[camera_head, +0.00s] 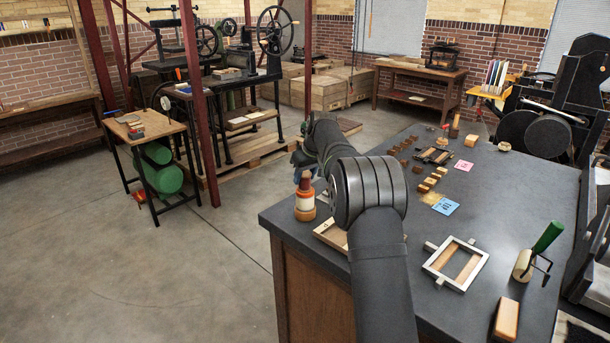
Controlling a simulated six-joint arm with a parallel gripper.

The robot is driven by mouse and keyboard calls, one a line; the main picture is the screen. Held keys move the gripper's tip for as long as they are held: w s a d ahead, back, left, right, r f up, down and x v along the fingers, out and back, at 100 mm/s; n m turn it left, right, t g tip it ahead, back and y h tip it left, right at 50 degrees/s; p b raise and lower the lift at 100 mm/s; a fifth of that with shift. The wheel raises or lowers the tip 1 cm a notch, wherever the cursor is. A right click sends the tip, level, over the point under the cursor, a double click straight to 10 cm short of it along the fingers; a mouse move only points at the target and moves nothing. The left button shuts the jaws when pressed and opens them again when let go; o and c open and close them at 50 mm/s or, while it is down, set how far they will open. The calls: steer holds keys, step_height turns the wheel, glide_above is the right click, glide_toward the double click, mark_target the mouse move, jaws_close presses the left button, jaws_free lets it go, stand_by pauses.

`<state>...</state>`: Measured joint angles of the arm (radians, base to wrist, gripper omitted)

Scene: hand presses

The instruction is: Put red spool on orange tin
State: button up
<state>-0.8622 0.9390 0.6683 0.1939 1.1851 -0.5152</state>
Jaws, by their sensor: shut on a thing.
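The orange tin (305,213), with a pale band, stands at the far left corner of the dark worktop. The red spool (306,184) shows directly above the tin, roughly upright. It looks to be at the tin's top, but I cannot tell whether it rests there or hangs just above. My gripper (305,174) is over the tin, shut on the red spool. The fingertips are small and partly hidden, and my arm covers the area to the right of them.
A wooden tray (330,234) lies close to the tin, partly behind my arm. A pale frame (456,265), a green-handled roller (547,237) and a wooden block (507,319) lie to the right. Small blocks (429,184) and cards sit farther back. The worktop's left edge is near the tin.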

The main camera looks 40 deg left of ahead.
steer(key=o, duration=1)
steer(key=shift+c, duration=0.2)
steer(key=v, duration=1.2)
steer(key=shift+r, duration=0.1)
